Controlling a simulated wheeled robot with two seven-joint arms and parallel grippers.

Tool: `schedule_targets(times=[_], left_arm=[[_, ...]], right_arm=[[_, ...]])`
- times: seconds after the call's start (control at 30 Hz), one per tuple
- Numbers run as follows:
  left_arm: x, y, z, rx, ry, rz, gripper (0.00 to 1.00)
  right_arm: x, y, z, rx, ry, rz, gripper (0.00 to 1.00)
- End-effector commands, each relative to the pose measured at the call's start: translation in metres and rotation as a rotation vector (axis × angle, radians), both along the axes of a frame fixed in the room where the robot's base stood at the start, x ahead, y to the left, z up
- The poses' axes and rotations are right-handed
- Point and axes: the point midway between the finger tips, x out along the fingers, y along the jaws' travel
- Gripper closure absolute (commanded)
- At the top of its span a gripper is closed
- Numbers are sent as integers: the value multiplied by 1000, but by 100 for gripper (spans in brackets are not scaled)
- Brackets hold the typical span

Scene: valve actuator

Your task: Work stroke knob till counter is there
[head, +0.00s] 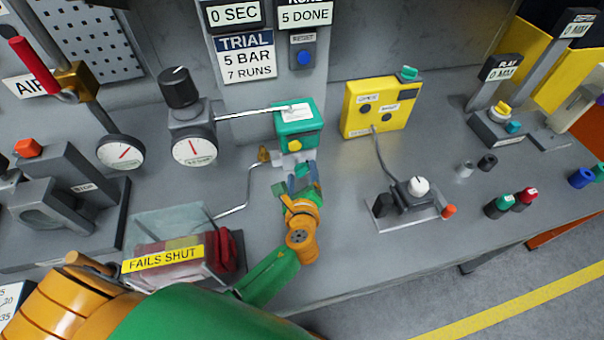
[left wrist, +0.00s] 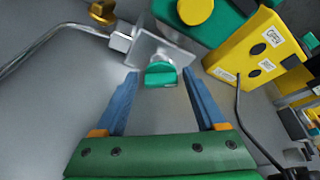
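A small teal knob (left wrist: 160,73) on a clear square block (left wrist: 158,48) sits ahead of my left gripper in the left wrist view. I take it for the stroke knob; its label is not readable. My left gripper (left wrist: 160,76) is open, one blue finger on each side of the knob, with visible gaps. In the head view the left gripper (head: 297,182) is at the block below the teal actuator box (head: 297,124) and largely hides the knob. The counter (head: 305,15) reads 5 DONE. The trial card (head: 246,54) reads 5 BAR, 7 RUNS. My right gripper is not in view.
A yellow box (head: 377,108) stands right of the actuator. A pressure gauge (head: 194,149) with a black knob (head: 179,87) stands left. A bent metal tube (head: 247,190) runs beside my left gripper. A timer (head: 234,15) reads 0 SEC. A blue reset button (head: 304,57) is below the counter.

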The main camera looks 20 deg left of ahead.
Motion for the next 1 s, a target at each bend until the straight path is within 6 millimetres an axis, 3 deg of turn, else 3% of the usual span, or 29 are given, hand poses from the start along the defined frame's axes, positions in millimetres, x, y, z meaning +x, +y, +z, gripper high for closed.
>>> schedule_targets(times=[0.03,0.23,0.5,0.77,0.8,0.9,1.0], left_arm=[[0,0,0,0,0,0,44],[0,0,0,0,1,-1,98],[-2,2,-7,-187,-126,0,100],[-2,1,-2,-208,-139,0,100],[-2,1,-2,-208,-139,0,45],[-2,1,-2,-207,-139,0,18],[-2,2,-3,-207,-138,0,18]], right_arm=[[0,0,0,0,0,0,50],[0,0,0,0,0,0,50],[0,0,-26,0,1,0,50],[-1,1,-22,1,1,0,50],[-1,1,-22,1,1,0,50],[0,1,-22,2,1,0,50],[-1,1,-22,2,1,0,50]])
